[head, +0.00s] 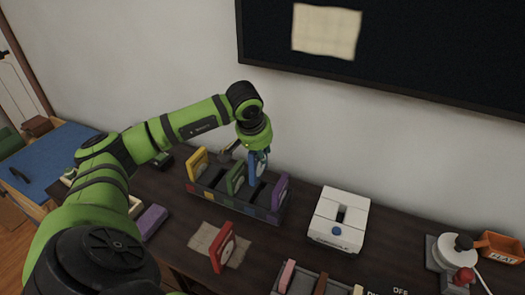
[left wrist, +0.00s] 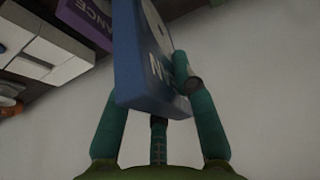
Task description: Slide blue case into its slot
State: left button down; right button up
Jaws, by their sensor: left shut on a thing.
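The blue case (head: 261,166) is upright in my left gripper (head: 258,151), above the dark rack (head: 232,204), between the green case (head: 236,179) and the purple case (head: 279,193). I cannot tell whether its lower edge is inside the slot. In the left wrist view, the fingers of my left gripper (left wrist: 155,85) are shut on the blue case (left wrist: 138,70); one fingertip lies on its lettered edge and the other is partly hidden behind it. The purple case (left wrist: 88,20) shows beyond. The yellow case (head: 196,164) stands at the rack's left end. My right gripper is not in view.
A red case (head: 223,250) stands on a beige cloth (head: 203,237) in front of the rack. A white console (head: 340,218) is to the right, a tray (head: 310,283) in front. A wall is close behind; a purple block (head: 152,220) lies left.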

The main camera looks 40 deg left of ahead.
aim_at(252, 161)
pick_arm(q)
jog(key=shift+s+r, duration=0.15)
jog(key=shift+s, duration=0.15)
jog(key=shift+w+f+b, duration=0.1)
jog(key=shift+f+b, duration=2.3)
jog(key=shift+f, duration=0.55)
jog(key=shift+f+b, duration=2.45)
jog(key=shift+f, duration=0.4)
jog(key=c, duration=0.9)
grip_release()
jog(key=shift+c, duration=0.2)
jog(key=shift+r, duration=0.1)
jog(key=v, duration=1.2)
